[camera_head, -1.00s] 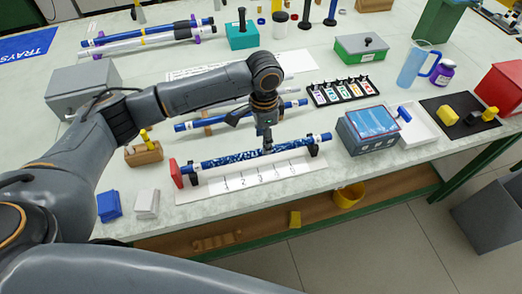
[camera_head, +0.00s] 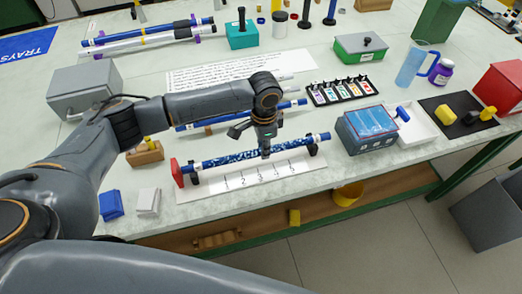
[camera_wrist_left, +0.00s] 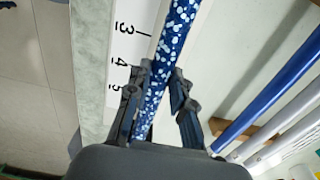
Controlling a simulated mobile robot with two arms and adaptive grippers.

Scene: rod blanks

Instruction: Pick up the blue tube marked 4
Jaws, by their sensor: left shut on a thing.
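A blue tube with a white-speckled middle (camera_head: 225,160) lies in dark supports over a white numbered strip (camera_head: 256,180). Its left end is by a red end block (camera_head: 176,172). My left gripper (camera_head: 265,152) reaches down onto the tube right of its middle and is shut on it. In the left wrist view the speckled tube (camera_wrist_left: 177,35) runs between the fingers of the left gripper (camera_wrist_left: 162,88), beside printed numbers 3, 4 and 5. I cannot read a number on the tube itself. My right gripper is not in view.
Another blue tube (camera_head: 293,104) lies behind, partly hidden by my arm. A blue-topped grey box (camera_head: 367,130) stands close to the right. A wooden block with a yellow part (camera_head: 145,153) and blue (camera_head: 111,204) and white blocks (camera_head: 147,201) are at left.

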